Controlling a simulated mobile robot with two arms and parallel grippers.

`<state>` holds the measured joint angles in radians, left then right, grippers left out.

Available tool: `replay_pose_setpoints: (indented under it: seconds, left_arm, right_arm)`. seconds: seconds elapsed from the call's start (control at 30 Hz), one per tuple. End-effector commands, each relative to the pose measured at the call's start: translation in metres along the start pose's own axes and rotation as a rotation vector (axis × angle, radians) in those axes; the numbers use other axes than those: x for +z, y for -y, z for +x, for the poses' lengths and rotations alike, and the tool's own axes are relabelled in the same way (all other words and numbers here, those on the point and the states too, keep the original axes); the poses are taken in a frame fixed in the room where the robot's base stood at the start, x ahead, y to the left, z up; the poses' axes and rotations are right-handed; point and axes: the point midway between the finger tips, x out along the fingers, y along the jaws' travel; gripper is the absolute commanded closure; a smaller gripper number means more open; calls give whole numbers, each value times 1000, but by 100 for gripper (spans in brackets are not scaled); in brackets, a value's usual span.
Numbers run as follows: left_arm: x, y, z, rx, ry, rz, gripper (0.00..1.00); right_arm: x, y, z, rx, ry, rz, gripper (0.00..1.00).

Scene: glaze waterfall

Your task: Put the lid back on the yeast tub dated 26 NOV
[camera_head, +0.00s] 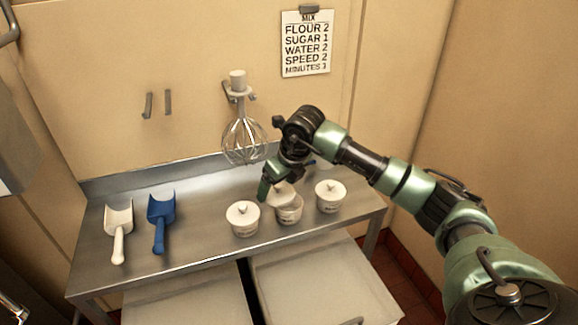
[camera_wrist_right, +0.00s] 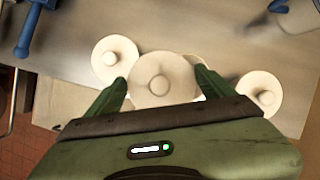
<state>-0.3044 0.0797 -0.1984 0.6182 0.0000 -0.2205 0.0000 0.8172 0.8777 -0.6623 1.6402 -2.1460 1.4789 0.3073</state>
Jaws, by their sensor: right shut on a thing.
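Three white tubs stand in a row on the steel table. The left tub (camera_head: 243,225) and the right tub (camera_head: 330,202) have knobbed lids on. The middle tub (camera_head: 290,215) shows part of its open rim. My right gripper (camera_head: 276,187) is shut on a round white lid (camera_head: 283,197), held tilted over the middle tub; I cannot tell whether they touch. In the right wrist view the held lid (camera_wrist_right: 160,82) lies between the two green fingers and hides most of the tub beneath. The tubs' labels are too small to read. My left gripper is not in view.
A white scoop (camera_head: 118,222) and a blue scoop (camera_head: 160,215) lie on the table's left part (camera_head: 90,250). A whisk (camera_head: 243,140) hangs on the wall behind. Pale bins (camera_head: 325,280) stand below the front edge. The table between scoops and tubs is clear.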

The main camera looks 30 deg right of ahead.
Motion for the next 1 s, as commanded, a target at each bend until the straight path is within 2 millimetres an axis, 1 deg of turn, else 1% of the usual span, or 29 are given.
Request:
replay_pose_setpoints:
  seconds: [0.03,0.1,0.2,0.27,0.57,0.87,1.0]
  left_arm:
    - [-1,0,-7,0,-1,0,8]
    - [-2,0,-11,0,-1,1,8]
    - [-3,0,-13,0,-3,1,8]
    - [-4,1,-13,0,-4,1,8]
    - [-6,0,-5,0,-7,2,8]
    - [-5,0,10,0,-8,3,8]
    - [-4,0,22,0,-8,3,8]
  right_arm:
    - [4,10,-4,-36,-3,89,54]
    - [6,24,-6,-83,-3,201,54]
    - [8,37,-7,-127,-3,309,54]
    - [7,42,-7,-143,-3,345,54]
    - [2,44,5,-151,-4,365,54]
    - [-9,44,31,-150,-5,364,54]
    - [-14,44,44,-150,-4,363,54]
